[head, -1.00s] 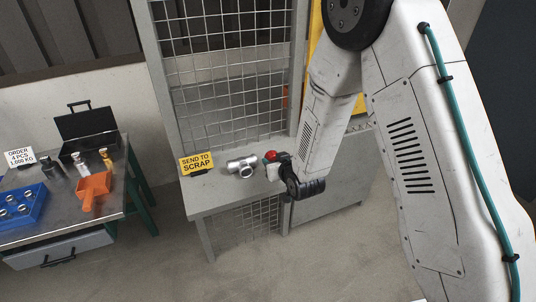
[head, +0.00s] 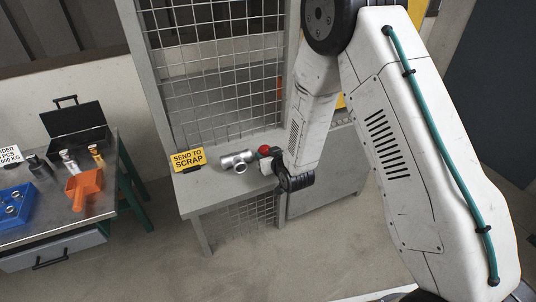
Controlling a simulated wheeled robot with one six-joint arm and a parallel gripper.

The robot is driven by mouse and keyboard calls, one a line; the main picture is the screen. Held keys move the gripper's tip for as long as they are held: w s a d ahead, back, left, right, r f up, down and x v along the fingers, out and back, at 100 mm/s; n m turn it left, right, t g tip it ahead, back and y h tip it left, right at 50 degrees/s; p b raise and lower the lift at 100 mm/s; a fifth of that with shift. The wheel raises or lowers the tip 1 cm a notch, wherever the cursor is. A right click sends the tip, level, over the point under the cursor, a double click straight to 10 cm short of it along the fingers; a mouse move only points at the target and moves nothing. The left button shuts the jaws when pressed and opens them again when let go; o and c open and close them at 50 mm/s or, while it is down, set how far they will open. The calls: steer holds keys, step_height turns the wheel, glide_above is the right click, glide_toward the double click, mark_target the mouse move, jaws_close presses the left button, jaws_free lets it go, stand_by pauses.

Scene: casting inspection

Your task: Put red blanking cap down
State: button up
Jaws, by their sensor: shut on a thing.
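The red blanking cap (head: 264,150) shows in the head view at the tip of my gripper (head: 267,160). My gripper is shut on it, over the right part of the grey shelf (head: 217,192) in front of the wire mesh. The fingers are small and partly hidden by my wrist. I cannot tell whether the cap touches the shelf. A silver pipe-shaped casting (head: 237,161) lies on the shelf just left of the gripper, apart from the cap.
A yellow "SEND TO SCRAP" sign (head: 187,160) stands at the shelf's left end. The shelf's front strip is bare.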

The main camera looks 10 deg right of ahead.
steer(key=o, duration=1)
steer(key=shift+d+f, duration=0.1)
steer(key=shift+s+r, duration=0.15)
steer(key=shift+r, duration=0.1)
steer(key=v, duration=1.1)
steer(key=shift+s+d+r, duration=0.1)
steer(key=shift+s+r, duration=0.05)
steer(key=shift+s, duration=0.15)
